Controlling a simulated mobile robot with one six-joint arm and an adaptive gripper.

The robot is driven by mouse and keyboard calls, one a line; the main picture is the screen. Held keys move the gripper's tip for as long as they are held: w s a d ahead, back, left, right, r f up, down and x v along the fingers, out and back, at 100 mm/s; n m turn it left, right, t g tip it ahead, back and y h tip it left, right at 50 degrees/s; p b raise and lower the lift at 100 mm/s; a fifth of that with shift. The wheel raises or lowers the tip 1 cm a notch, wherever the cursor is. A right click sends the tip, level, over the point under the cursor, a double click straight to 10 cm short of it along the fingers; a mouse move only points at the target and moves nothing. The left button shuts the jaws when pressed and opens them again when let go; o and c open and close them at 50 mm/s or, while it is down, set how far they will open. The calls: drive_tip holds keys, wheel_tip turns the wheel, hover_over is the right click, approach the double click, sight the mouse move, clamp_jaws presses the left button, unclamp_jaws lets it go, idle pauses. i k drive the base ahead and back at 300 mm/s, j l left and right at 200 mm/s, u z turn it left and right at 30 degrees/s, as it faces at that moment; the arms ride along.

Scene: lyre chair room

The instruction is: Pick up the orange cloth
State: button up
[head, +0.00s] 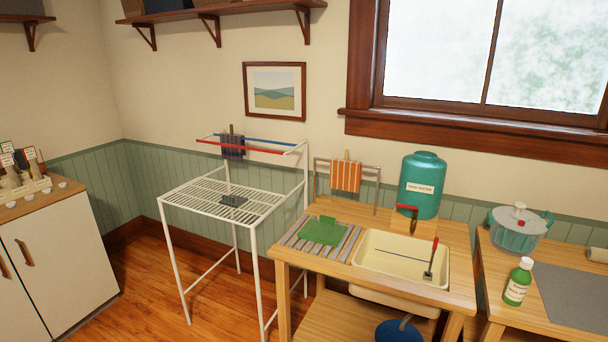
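The orange cloth (345,176) has pale stripes and hangs on a metal rail (376,174) at the back of the wooden sink table. A wooden peg or clip (346,155) stands up at its top edge. The cloth is left of the teal water container (421,187) and behind the slatted drainer. My gripper does not show in the head view.
The table holds a cream basin (400,247) with a red-handled tool in it and a slatted drainer with a green cloth (322,232). A white wire rack (225,200) with a dark cloth (232,147) stands at the left. A green bottle (517,283) stands at the right.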

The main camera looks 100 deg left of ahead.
sight(345, 174)
drive_tip(key=u, duration=3)
